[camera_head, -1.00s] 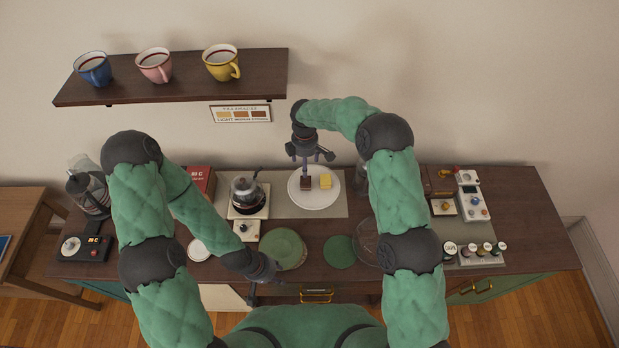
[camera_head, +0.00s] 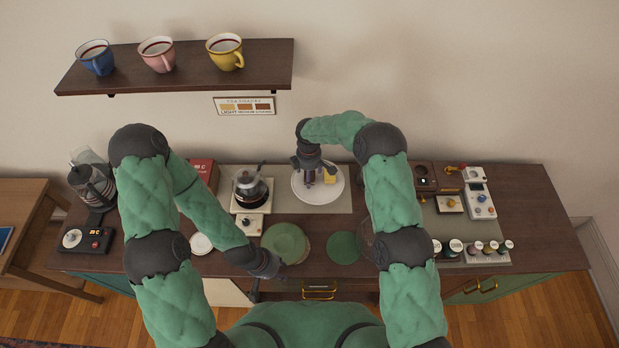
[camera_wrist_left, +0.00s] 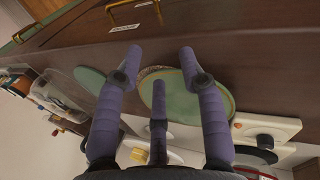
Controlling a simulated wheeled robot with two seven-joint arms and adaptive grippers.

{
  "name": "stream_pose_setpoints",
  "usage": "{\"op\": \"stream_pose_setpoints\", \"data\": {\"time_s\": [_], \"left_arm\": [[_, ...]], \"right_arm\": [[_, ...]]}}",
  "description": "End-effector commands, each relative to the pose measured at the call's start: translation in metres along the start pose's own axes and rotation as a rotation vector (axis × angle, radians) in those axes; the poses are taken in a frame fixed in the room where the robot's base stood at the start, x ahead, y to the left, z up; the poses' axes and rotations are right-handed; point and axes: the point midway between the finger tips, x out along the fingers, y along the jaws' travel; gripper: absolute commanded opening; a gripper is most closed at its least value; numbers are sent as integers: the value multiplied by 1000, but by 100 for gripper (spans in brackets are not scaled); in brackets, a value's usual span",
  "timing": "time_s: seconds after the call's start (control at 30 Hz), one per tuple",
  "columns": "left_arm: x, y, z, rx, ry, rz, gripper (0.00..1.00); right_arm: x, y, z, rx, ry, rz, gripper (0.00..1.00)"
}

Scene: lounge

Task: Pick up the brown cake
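A white round plate (camera_head: 318,196) stands at the back middle of the counter in the head view. A yellow cake (camera_head: 330,178) sits on its right part. My right gripper (camera_head: 317,178) is down over the plate, just left of the yellow cake, with its fingers near plate level. The brown cake is hidden by this gripper, and I cannot tell whether the fingers are closed on it. My left gripper (camera_head: 264,284) is low at the counter's front edge.
The green plate also shows in the head view (camera_head: 284,242), beside a green round mat (camera_head: 344,247). A coffee pot (camera_head: 250,187) stands left of the white plate. Small machines (camera_head: 480,200) and several jars stand right. A shelf (camera_head: 180,70) with three cups hangs above.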

Motion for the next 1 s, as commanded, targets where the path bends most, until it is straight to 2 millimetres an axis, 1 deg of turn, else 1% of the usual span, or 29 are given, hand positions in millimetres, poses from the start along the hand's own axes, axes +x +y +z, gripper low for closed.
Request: {"op": "stream_pose_setpoints", "data": {"time_s": [0.03, 0.1, 0.33, 0.37, 0.4, 0.47, 0.5, 0.53, 0.57, 0.87, 1.0], "left_arm": [[4, -2, 0, 0, 0, 0, 40], [5, -2, 0, 0, 0, 0, 40], [5, -2, 0, 0, 0, 0, 40], [5, -2, 0, 0, 0, 0, 40], [5, -2, 0, 0, 0, 0, 40], [5, -2, 0, 0, 0, 0, 40], [5, -2, 0, 0, 0, 0, 40], [5, -2, 0, 0, 0, 0, 40], [5, -2, 0, 0, 0, 0, 40], [5, -2, 0, 0, 0, 0, 40], [4, -2, 0, 0, 0, 0, 40]], "right_arm": [[10, 1, 0, 1, 0, 0, 74], [15, 1, 0, 2, 0, 1, 74], [15, 1, 0, 2, 1, 2, 74], [15, 1, 0, 2, 1, 2, 68], [15, 1, 0, 2, 1, 2, 57], [15, 1, 0, 2, 1, 2, 40], [15, 1, 0, 2, 1, 2, 28], [15, 1, 0, 1, 1, 2, 20], [15, 1, 0, 1, 1, 2, 14], [15, 1, 0, 1, 1, 2, 14], [12, 1, 0, 1, 1, 2, 14]]}}
